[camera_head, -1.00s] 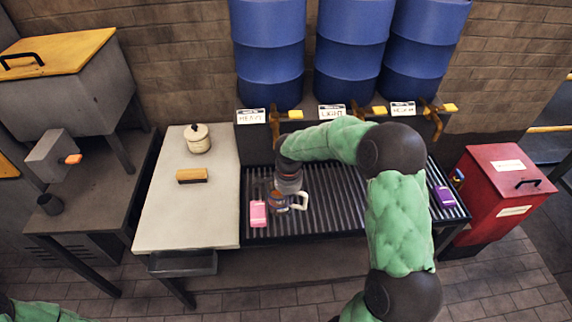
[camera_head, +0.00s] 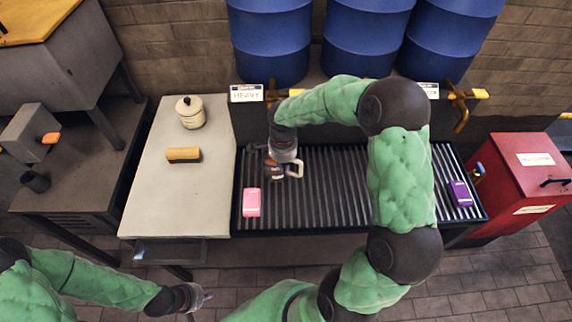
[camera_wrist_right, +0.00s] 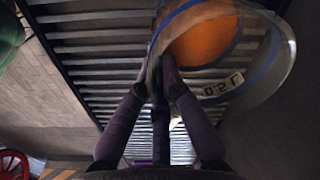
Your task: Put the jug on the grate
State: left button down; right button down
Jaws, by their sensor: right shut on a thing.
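The jug (camera_head: 277,172) is clear, with a pale handle, blue markings and something orange-brown inside. In the head view it is over the left part of the dark slatted grate (camera_head: 330,190). My right gripper (camera_head: 284,160) is above and against it. In the right wrist view the fingers (camera_wrist_right: 163,75) are closed at the side of the jug (camera_wrist_right: 245,75), whose round rim, orange contents and upside-down label show. I cannot tell whether the jug touches the slats. My left gripper (camera_head: 200,298) is low in front of the bench, away from the jug; its fingers are too small to read.
A pink block (camera_head: 252,202) lies on the grate near the jug; a purple one (camera_head: 460,193) is at its right end. Blue drums (camera_head: 270,40) with taps stand behind. A pale counter (camera_head: 185,205) with a brush (camera_head: 184,155) and a lidded pot (camera_head: 190,112) is left.

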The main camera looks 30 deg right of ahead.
jog(key=shift+f, duration=0.2)
jog(key=shift+w+r, duration=0.1)
jog(key=shift+a, duration=0.1)
jog(key=c, duration=1.4)
grip_release()
jog(key=shift+f, duration=0.2)
jog(key=shift+r, duration=0.1)
jog(key=shift+r, duration=0.3)
notch_tip(320, 180, up, 12)
jog(key=p, duration=0.3)
jog(key=shift+f+p, duration=0.2)
jog(key=shift+p, duration=0.1)
